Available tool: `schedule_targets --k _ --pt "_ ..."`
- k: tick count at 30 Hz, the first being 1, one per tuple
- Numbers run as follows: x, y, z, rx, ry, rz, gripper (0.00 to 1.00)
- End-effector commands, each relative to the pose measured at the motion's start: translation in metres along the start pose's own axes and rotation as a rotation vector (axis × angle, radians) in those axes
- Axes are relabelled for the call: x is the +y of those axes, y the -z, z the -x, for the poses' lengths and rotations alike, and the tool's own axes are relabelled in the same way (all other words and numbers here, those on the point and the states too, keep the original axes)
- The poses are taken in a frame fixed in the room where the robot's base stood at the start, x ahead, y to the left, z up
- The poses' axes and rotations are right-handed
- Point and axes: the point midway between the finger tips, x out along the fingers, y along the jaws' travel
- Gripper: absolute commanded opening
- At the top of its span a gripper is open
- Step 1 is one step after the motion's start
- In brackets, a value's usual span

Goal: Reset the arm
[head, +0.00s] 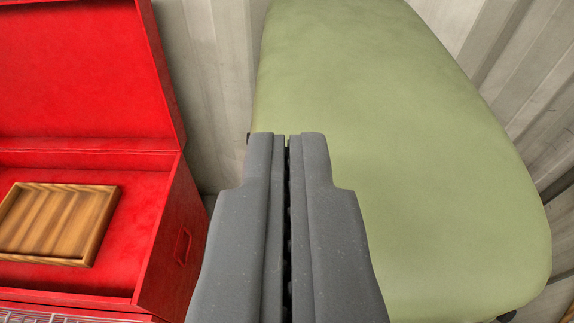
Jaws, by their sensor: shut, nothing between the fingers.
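My gripper (287,138) shows at the lower middle of the head view, its two dark grey fingers side by side and pointing up the picture. The fingers are shut with only a thin dark gap between them, and nothing is held. The fingertips appear in front of the left edge of a green padded surface (390,120). The view does not show how far apart they are.
An open red chest (155,235) with its lid (80,70) raised stands at the left. A wooden tray (70,187) lies inside it. Corrugated pale metal wall (212,80) rises behind. The green surface fills much of the right side.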

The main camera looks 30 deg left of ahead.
Motion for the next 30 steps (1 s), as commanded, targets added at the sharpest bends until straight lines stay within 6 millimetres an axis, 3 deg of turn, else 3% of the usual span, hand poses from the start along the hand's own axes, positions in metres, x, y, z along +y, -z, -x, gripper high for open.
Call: schedule_targets --k 5,8,14,18,20,24,30 --pt "0.008 -0.001 0.002 0.001 -0.01 -0.01 0.0" --pt "0.036 -0.003 -0.006 0.013 -0.045 -0.04 0.0" --pt "0.145 -0.024 -0.023 0.054 -0.187 -0.135 0.0" --pt "0.226 -0.054 -0.029 0.07 -0.294 -0.183 0.0" --pt "0.256 -0.069 -0.03 0.075 -0.336 -0.196 0.0" --pt "0.322 -0.114 -0.03 0.07 -0.428 -0.217 0.0" --pt "0.399 -0.195 -0.029 0.041 -0.537 -0.216 0.0"
